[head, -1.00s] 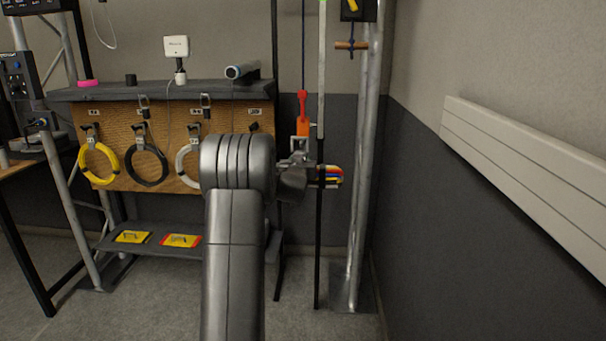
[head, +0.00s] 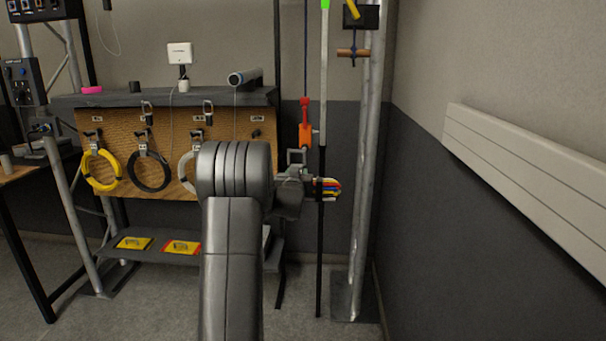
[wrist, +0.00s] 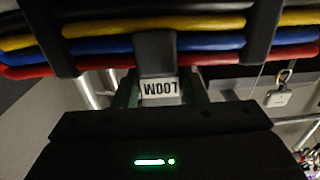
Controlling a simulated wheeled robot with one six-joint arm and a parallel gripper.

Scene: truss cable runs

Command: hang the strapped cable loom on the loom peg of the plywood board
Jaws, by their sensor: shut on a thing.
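The strapped cable loom, with black, yellow, blue and red cables, shows large across the top of the wrist view (wrist: 205,42), with dark straps and a white LOOM tag (wrist: 160,88). My gripper (wrist: 165,75) is shut on it at its middle. In the head view the loom's coloured end (head: 328,189) sticks out to the right of my gripper (head: 300,188), partly hidden by my wrist. The plywood board (head: 122,128) hangs under a dark shelf at the left. A peg with no coil (head: 256,134) shows at its right end; its label is too small to read.
Yellow (head: 101,171), black (head: 148,172) and white (head: 187,172) cable coils hang on the board; my arm partly hides the white one. An orange pulley block (head: 305,134), a dark upright pole (head: 321,240) and a metal truss leg (head: 365,180) stand near my gripper. A lower shelf (head: 205,249) holds yellow cards.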

